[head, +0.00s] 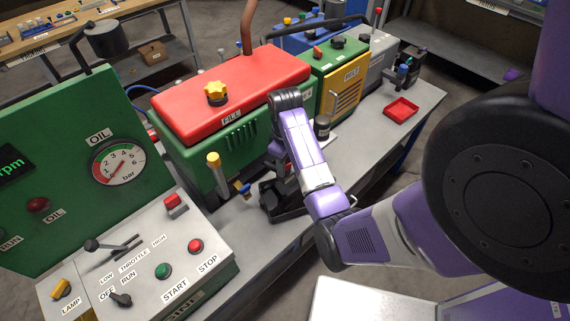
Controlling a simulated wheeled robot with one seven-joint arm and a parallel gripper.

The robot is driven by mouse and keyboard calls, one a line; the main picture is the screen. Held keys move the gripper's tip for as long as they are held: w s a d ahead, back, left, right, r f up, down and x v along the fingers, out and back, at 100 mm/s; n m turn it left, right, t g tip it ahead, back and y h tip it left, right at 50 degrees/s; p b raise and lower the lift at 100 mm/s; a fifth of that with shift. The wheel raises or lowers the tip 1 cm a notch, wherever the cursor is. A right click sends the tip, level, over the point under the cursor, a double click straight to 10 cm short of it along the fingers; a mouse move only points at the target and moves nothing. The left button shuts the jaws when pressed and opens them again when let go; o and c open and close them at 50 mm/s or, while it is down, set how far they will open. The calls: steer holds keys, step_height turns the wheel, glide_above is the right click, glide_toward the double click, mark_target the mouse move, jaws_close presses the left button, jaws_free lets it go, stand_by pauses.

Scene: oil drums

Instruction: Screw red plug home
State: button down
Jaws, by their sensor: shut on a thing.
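My gripper (268,192) is low at the front side of the green generator set (192,168), just right of a small yellow-and-blue fitting (242,188). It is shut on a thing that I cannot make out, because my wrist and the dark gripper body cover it. I see no red plug in the open, and the spot where the gripper works is hidden. A yellow-topped upright stick (214,165) stands left of the gripper. The red tank (270,85) with a yellow star-shaped cap (216,92) lies on top of the set.
A control panel (150,265) with levers and buttons stands at the front left. A red tray (401,110) and a dark jar (322,127) are on the bench (375,145) to the right. Bare bench top lies between the tray and my arm.

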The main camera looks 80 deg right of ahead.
steer(key=m, duration=0.4)
steer(key=shift+m, duration=0.3)
steer(key=c, duration=0.9)
jaws_free()
